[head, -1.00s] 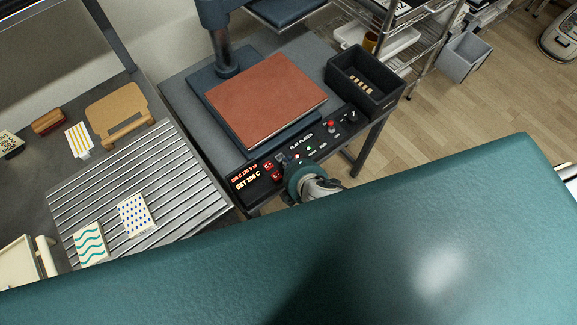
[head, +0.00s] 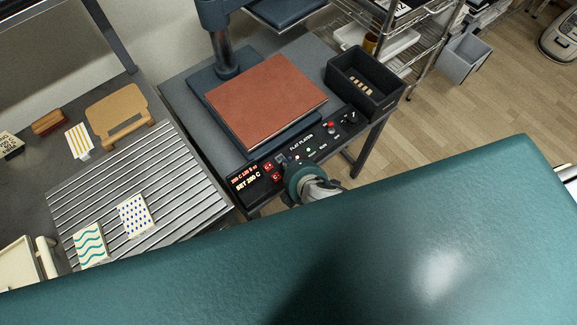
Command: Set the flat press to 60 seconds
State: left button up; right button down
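The flat press has a brown-red square platen (head: 265,100) on a dark blue base. Its black control panel (head: 322,142) runs along the front edge. A lit display (head: 246,180) at the panel's left end seems to read SET 200 C, with a smaller red line above that is too small to read surely. Red buttons (head: 272,171) sit right of the display. My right gripper (head: 291,197) is at the panel's front edge, just right of the red buttons; its fingers are mostly hidden, and I cannot tell whether it touches. My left gripper is not in view.
A black bin (head: 364,82) stands right of the press. A slatted metal rack (head: 190,165) at left holds patterned tiles (head: 135,214). A wire shelf (head: 430,35) and a grey bin (head: 464,60) stand at the back right. My large teal arm link fills the front.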

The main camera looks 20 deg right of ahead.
jog(key=shift+f, duration=0.45)
jog(key=shift+f+b, duration=0.3)
jog(key=shift+f, duration=0.15)
dwell(0.7)
jog(key=shift+r, duration=0.1)
jog(key=shift+r+p, duration=0.8)
jog(key=shift+p, duration=0.25)
notch_tip(320, 180, up, 5)
jog(key=p, duration=0.5)
jog(key=shift+p, duration=0.3)
